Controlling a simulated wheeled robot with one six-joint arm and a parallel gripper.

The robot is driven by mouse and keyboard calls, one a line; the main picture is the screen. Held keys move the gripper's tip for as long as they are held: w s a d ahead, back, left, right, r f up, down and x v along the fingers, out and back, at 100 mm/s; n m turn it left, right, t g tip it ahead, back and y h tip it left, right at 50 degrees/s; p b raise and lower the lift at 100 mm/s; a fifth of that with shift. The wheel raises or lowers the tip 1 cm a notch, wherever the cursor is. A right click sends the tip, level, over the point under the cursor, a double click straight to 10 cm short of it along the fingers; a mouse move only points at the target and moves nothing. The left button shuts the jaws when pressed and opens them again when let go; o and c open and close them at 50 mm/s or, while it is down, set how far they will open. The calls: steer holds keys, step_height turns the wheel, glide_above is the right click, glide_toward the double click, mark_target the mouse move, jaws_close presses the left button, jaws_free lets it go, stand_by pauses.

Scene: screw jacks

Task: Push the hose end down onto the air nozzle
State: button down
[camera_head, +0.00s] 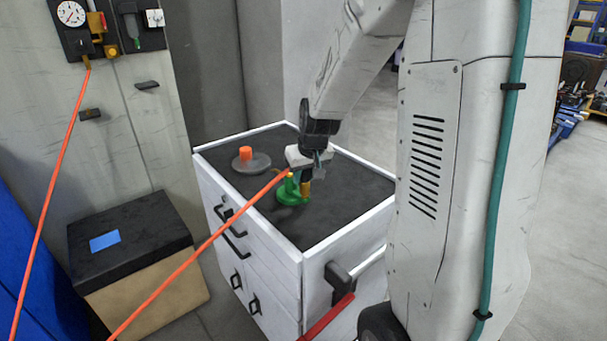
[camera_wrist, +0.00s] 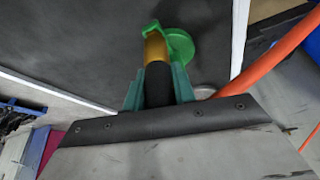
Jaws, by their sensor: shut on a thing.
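The green nozzle base (camera_head: 292,193) stands on the dark cabinet top, and it also shows in the wrist view (camera_wrist: 180,44). A brass-coloured piece (camera_wrist: 155,47) lies between it and the black hose end (camera_wrist: 158,88). My gripper (camera_head: 308,170) is shut on the black hose end, with one teal finger on each side in the wrist view (camera_wrist: 158,80). The hose end appears in line with the brass piece. Whether it is seated on it or only touching cannot be told. The orange hose (camera_head: 215,237) runs from the lower left up to my gripper.
A grey disc with an orange cylinder (camera_head: 246,154) stands behind the green base. The white cabinet (camera_head: 258,252) has a raised pale rim. A wall panel with a gauge (camera_head: 70,14) and a dark-topped box (camera_head: 130,228) are left. The cabinet top's right side is clear.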

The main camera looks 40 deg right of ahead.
steer(key=shift+f, duration=0.5)
stand_by(0.5)
steer(key=c, duration=1.1)
jaws_free()
steer(key=shift+o, duration=0.2)
steer(key=v, duration=0.7)
steer(key=shift+s+r, duration=0.2)
steer(key=shift+r, duration=0.15)
